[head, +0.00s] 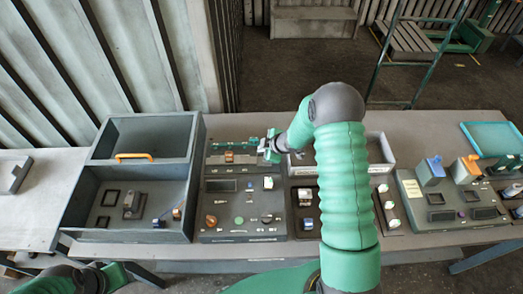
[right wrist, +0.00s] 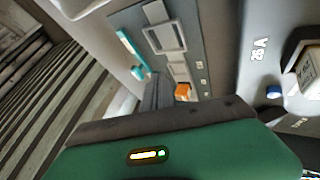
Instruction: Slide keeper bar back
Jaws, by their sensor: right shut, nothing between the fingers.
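My right gripper (head: 268,150) is at the right end of the rear recess of the grey control panel (head: 243,184). It is shut, with nothing between its fingers. A green bar (head: 232,145) runs across this recess, to the left of the gripper; I cannot tell for sure that it is the keeper bar. A small orange-brown block (head: 229,157) sits in front of the bar. In the right wrist view a teal piece (right wrist: 132,56) and an orange block (right wrist: 183,91) show beyond my green gripper body. Whether the fingers touch the bar is too small to tell. Only part of my left arm shows.
A grey open box with an orange handle (head: 133,156) stands left of the panel. A light tray (head: 375,153) lies behind my right forearm, which hides part of it. Another panel with blue and orange switches (head: 450,205) and a teal tray (head: 492,137) are at the right.

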